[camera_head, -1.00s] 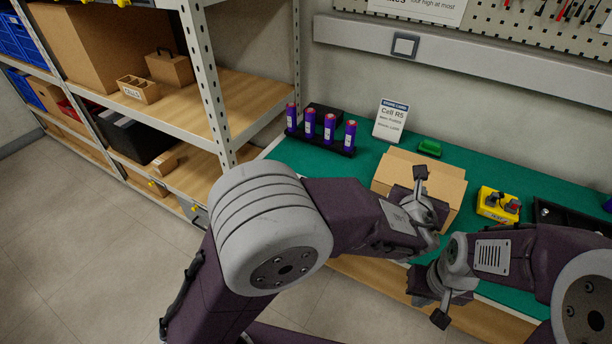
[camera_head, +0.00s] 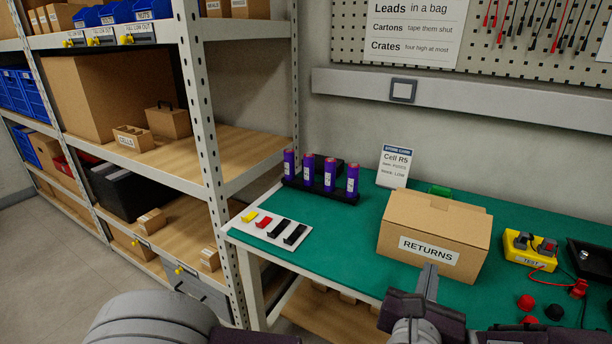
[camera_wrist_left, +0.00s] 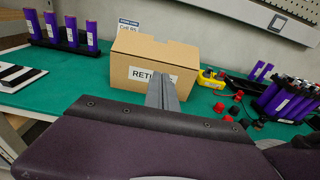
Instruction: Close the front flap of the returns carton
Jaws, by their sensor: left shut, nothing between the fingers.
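The returns carton (camera_head: 470,250) is a brown cardboard box on the green bench mat, with a "RETURNS" label on its front face. Its top looks covered, with flaps lying about flat; I cannot tell whether the front flap is fully down. The carton also shows in the left wrist view (camera_wrist_left: 128,68). My left gripper (camera_head: 430,272) is shut and empty, in front of the carton's front face and overlapping it in view. Its fingers (camera_wrist_left: 162,92) cover part of the label in the left wrist view; contact cannot be told. My right gripper is not in view.
A rack of purple cells (camera_head: 320,190) and a sign (camera_head: 394,166) stand behind left. A white card with coloured pieces (camera_head: 270,228) lies at the left. A yellow tester (camera_head: 530,250) and red and black caps (camera_head: 527,301) are at the right. Shelving (camera_head: 205,130) bounds the left.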

